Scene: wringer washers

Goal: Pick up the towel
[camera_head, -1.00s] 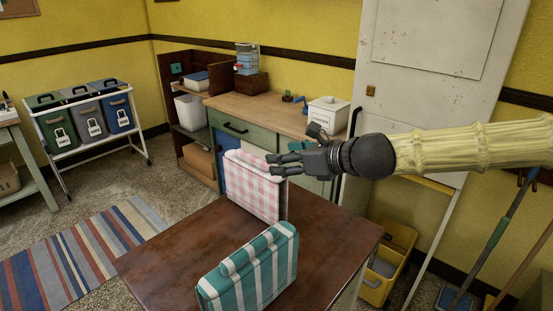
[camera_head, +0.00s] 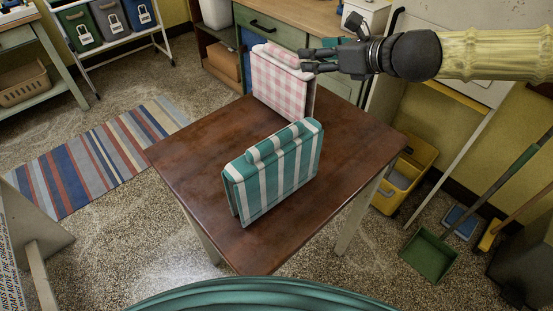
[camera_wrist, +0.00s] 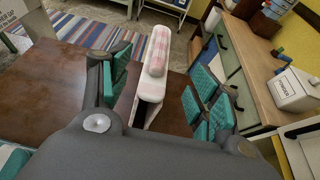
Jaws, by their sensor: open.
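A pink-and-white checked towel (camera_head: 281,84), folded, stands upright at the far side of the brown table (camera_head: 215,130). A teal-and-white striped towel (camera_head: 274,172), also folded and upright, stands nearer, around the table's middle. My gripper (camera_head: 308,57) is at the top right edge of the checked towel, its fingers pointing left. In the wrist view my gripper (camera_wrist: 160,88) is open with teal pads, and the checked towel (camera_wrist: 158,52) shows in the gap between the fingers. I cannot tell whether they touch it. A corner of the striped towel (camera_wrist: 12,160) shows at lower left.
A wooden-topped counter (camera_head: 300,22) stands behind the table, with a white powder box (camera_wrist: 291,90) on it. A yellow bucket (camera_head: 405,172) and long-handled cleaning tools (camera_head: 432,255) are at the right. A striped rug (camera_head: 95,155) lies left. The table's front is bare.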

